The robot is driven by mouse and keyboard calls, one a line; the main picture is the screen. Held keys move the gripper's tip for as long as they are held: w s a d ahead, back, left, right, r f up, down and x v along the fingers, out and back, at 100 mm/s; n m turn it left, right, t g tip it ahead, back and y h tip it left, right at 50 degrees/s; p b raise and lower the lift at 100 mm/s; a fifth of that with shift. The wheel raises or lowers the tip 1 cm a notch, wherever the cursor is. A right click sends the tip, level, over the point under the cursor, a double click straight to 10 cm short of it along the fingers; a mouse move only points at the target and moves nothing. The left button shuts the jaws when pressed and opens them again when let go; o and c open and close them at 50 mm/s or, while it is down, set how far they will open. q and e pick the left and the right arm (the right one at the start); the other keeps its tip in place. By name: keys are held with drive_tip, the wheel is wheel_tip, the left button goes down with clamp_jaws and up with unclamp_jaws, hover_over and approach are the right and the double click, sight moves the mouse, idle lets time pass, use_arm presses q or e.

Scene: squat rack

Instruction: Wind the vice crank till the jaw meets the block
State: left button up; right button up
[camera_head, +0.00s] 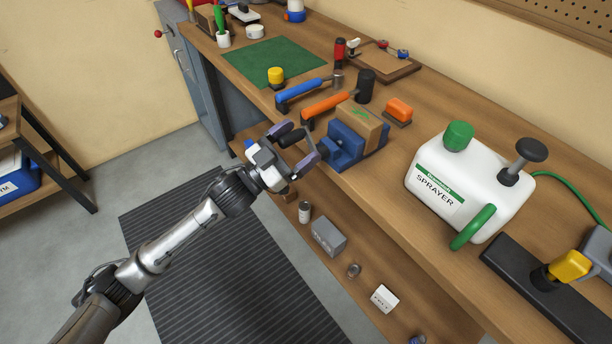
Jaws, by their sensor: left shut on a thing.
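The blue vice (345,149) sits at the front edge of the workbench, in the middle of the head view. A tan block (362,120) with a green mark on it sits in the vice. I cannot tell whether a gap is left between the jaw and the block. My left gripper (294,145) is in front of the vice, to its left, with its purple-grey fingers on either side of the crank's black handle (290,137). It is shut on that handle. The rest of the crank is mostly hidden by the gripper. My right gripper is not in view.
Hammers with blue (303,91) and orange (326,104) handles lie just behind the vice. An orange item (398,110) and a white sprayer (462,182) stand to its right. A lower shelf holds a grey box (328,237).

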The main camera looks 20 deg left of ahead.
use_arm(q)
drive_tip(key=shift+s+f, duration=0.2)
drive_tip(key=shift+s, duration=0.35)
drive_tip(key=shift+c, duration=1.1)
drive_tip(key=shift+s+a+f+p, duration=0.15)
drive_tip(key=shift+s+a+p, duration=0.15)
drive_tip(key=shift+s, duration=0.35)
drive_tip(key=shift+s+a+f+p, duration=0.15)
drive_tip(key=shift+s+a, duration=0.15)
drive_tip(key=shift+s, duration=0.3)
drive_tip(key=shift+c, duration=0.8)
drive_tip(key=shift+s+a+r+p, duration=0.2)
drive_tip(key=shift+s+a+p, duration=0.2)
drive_tip(key=shift+s+a, duration=0.5)
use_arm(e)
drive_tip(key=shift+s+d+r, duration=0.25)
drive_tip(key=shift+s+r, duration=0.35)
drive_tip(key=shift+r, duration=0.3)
use_arm(q)
drive_tip(key=shift+s, duration=0.1)
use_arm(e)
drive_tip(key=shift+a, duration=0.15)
